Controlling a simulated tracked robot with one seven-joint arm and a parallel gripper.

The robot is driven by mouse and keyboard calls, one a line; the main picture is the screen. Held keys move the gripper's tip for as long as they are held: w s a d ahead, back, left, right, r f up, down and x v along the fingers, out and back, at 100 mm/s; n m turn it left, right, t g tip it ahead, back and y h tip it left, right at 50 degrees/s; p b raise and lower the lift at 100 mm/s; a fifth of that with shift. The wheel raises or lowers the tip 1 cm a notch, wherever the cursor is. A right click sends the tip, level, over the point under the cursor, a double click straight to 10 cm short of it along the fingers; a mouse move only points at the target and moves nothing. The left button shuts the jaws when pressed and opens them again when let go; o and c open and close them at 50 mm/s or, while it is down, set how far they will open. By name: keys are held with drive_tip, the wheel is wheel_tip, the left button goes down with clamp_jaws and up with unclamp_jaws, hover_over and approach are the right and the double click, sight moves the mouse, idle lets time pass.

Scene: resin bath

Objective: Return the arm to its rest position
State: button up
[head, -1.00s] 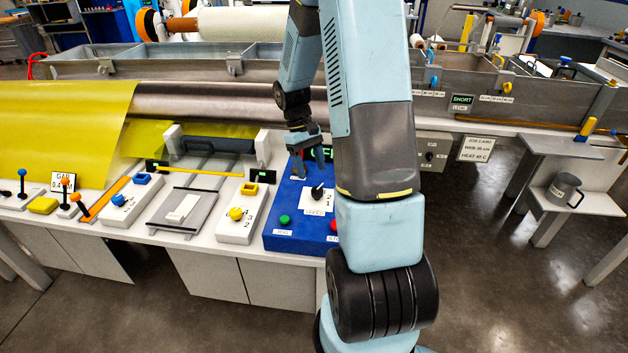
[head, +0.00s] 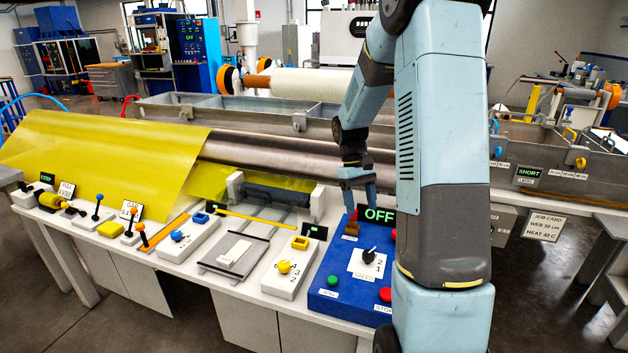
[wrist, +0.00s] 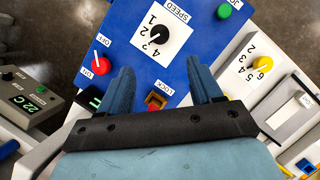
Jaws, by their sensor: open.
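My gripper (head: 360,207) hangs above the back left part of the blue control panel (head: 330,284), fingers pointing down. In the wrist view my gripper (wrist: 163,82) is open, with nothing between its two blue fingers. The panel's red-and-orange lock piece (wrist: 155,100) shows between the fingers, below them. It also shows in the head view as a small brownish block (head: 351,229). My arm rises from the lower right and folds back down to the gripper, apart from the panel as far as I can see.
The panel carries a black speed knob (head: 368,256), a green button (head: 333,281), a red button (head: 386,295) and a display reading OFF (head: 379,215). A steel roller (head: 270,160) and yellow sheet (head: 95,150) lie behind. A white block with a yellow knob (head: 284,267) stands left.

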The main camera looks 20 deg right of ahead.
drive_tip(key=s+a+r+t, duration=0.2)
drive_tip(key=s+a+r, duration=0.2)
drive_tip(key=r, duration=0.3)
drive_tip(key=s+a+r+t, duration=0.2)
drive_tip(key=s+a+r, duration=0.15)
drive_tip(key=r, duration=0.35)
drive_tip(key=s+a+r+t, duration=0.2)
drive_tip(key=s+r+t, duration=0.1)
drive_tip(key=s, duration=0.4)
drive_tip(key=s+a+r+m+t, duration=0.1)
drive_tip(key=s+a+r+t, duration=0.2)
drive_tip(key=s, duration=0.5)
drive_tip(key=shift+s+a+r+y, duration=0.3)
drive_tip(key=shift+r, duration=0.25)
